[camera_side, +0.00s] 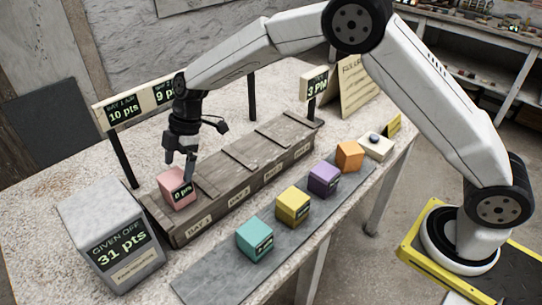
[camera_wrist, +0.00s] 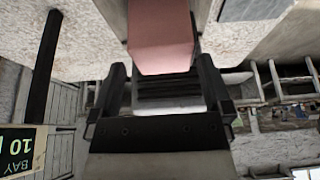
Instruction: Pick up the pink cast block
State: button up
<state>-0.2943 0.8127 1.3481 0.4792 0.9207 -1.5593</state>
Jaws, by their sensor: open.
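The pink cast block (camera_side: 177,187) sits at the near left end of the long grey-brown wooden box (camera_side: 215,212), by the Bay 1 label. A dark label reading "0 pts" is on its front. My gripper (camera_side: 182,160) is over the block, close to its top and back edge, pointing down. In the wrist view the block (camera_wrist: 160,40) shows ahead, between the two dark fingers of my gripper (camera_wrist: 162,80). The fingers are apart, with space on both sides of the block. I cannot tell whether a finger touches it.
A grey cube reading "31 pts" (camera_side: 112,240) stands left of the box. Teal (camera_side: 255,240), yellow (camera_side: 292,206), purple (camera_side: 323,178) and orange (camera_side: 349,155) blocks line the grey strip in front. A sign on posts (camera_side: 135,108) stands behind.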

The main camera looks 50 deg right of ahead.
aim_at(175, 175)
jog(key=shift+x, duration=2.85)
jog(key=shift+s, duration=0.1)
jog(key=shift+r, duration=0.1)
grip_shut()
jog(key=shift+a+r, duration=0.1)
jog(key=shift+r, duration=0.35)
notch_tip(175, 175, up, 3)
jog(key=shift+s+f, duration=0.1)
jog(key=shift+f, duration=0.1)
jog(key=s+d+r, duration=0.5)
jog(key=s+r, duration=0.4)
jog(key=s, duration=0.3)
jog(key=shift+s+r, duration=0.2)
jog(key=shift+s, duration=0.2)
